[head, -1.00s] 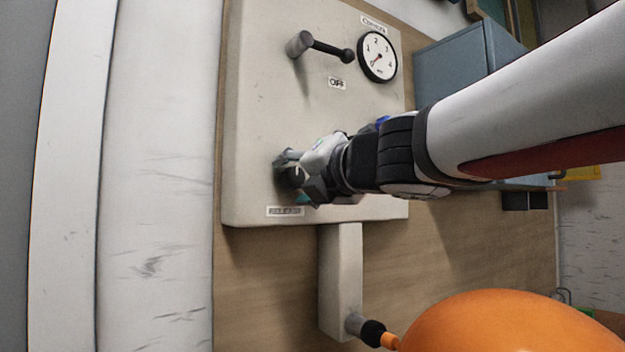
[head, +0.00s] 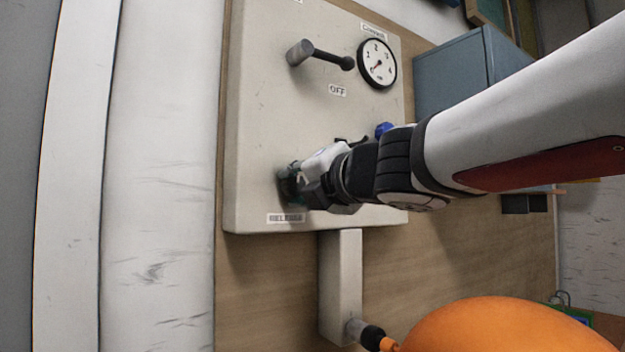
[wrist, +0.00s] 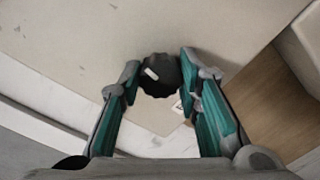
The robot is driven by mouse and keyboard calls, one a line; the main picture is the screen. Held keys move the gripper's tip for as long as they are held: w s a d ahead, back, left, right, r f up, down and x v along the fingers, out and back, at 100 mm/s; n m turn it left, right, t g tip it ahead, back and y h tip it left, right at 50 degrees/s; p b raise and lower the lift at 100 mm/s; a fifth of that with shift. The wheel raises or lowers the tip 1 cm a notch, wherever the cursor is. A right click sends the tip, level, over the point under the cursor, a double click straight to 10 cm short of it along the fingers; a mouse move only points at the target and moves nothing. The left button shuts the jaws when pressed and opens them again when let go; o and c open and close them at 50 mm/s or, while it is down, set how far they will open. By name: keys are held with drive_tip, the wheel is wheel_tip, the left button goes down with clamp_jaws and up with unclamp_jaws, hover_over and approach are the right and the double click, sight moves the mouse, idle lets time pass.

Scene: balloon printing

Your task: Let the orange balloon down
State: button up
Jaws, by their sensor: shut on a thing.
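The orange balloon (head: 490,328) is large and round at the bottom right of the head view, its neck on a black nozzle (head: 371,337) below the panel. A black scalloped knob (wrist: 159,75) with a white mark shows in the wrist view, on the pale panel face. My gripper (head: 290,184) is at the panel, just above the RELEASE label (head: 286,218). In the wrist view, my gripper (wrist: 160,80) has its teal-padded fingers on both sides of the knob, shut on it. In the head view the gripper hides the knob.
The pale panel (head: 260,120) carries a lever (head: 325,56) above an OFF label (head: 338,90). A gauge (head: 377,63) has its red needle at the low end. A blue-grey box (head: 450,75) stands behind my arm. A wooden board (head: 265,285) backs the panel.

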drive_tip(key=m+p, duration=0.3)
drive_tip(key=m, duration=0.1)
drive_tip(key=shift+s+r, duration=0.1)
drive_tip(key=m+p, duration=0.4)
drive_tip(key=shift+m+g, duration=0.3)
drive_tip(key=m+p, duration=0.3)
drive_tip(key=shift+p, duration=0.4)
drive_tip(key=shift+f+m+y+p, duration=0.2)
drive_tip(key=shift+m+y+p, duration=0.1)
drive_tip(key=shift+m+p, duration=1.5)
drive_tip(key=shift+m, duration=0.4)
drive_tip(key=o, duration=1.1)
drive_tip(key=shift+o, duration=0.2)
drive_tip(key=shift+d, duration=0.1)
